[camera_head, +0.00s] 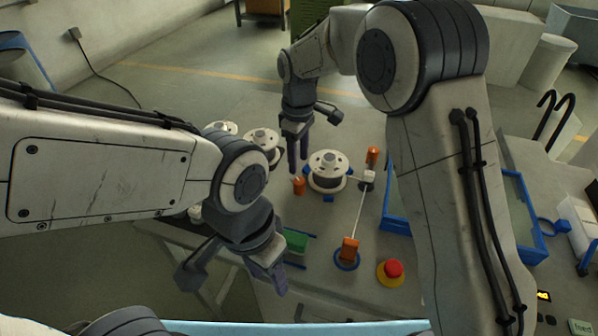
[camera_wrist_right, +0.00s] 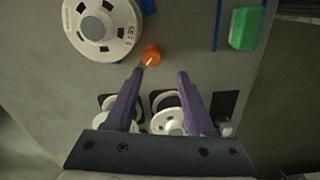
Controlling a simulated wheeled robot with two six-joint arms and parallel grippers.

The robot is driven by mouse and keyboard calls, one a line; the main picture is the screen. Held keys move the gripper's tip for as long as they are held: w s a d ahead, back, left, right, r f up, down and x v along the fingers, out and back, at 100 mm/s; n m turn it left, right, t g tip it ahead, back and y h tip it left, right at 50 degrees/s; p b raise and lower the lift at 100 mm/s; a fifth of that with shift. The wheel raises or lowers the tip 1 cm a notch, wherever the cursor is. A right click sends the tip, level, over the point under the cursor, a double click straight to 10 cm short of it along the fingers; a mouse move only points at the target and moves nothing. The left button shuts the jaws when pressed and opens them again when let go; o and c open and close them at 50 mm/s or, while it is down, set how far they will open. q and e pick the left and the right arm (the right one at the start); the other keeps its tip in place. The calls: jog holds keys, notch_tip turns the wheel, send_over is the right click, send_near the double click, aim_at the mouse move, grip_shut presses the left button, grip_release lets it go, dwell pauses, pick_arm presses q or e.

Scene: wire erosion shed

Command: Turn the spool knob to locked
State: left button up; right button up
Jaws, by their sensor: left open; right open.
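A small orange knob (camera_head: 298,186) stands beside the large white spool (camera_head: 328,166) on the grey machine top. In the right wrist view the orange knob (camera_wrist_right: 152,54) shows a short white mark, just beyond the fingertips and nearly between them. The spool (camera_wrist_right: 103,26) is to its upper left there. My right gripper (camera_head: 298,165) is open and empty, pointing down close to the knob; its purple fingers (camera_wrist_right: 160,72) are apart in the wrist view. I see no contact with the knob. My left gripper (camera_head: 234,272) is open and empty near the machine's front edge.
Smaller white spools (camera_head: 262,143) stand left of the knob. A blue-framed tank (camera_head: 397,224) is at right, partly behind my right arm.

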aim_at(299, 181)
jog(key=shift+w+d+f, duration=0.1)
jog(key=shift+w+f, duration=0.15)
jog(key=shift+w, duration=0.4)
jog(key=shift+w+f, duration=0.15)
jog(key=shift+f, duration=0.1)
notch_tip(299, 181, down, 10)
jog(key=shift+p, duration=1.1)
jog(key=shift+c, duration=0.2)
grip_shut()
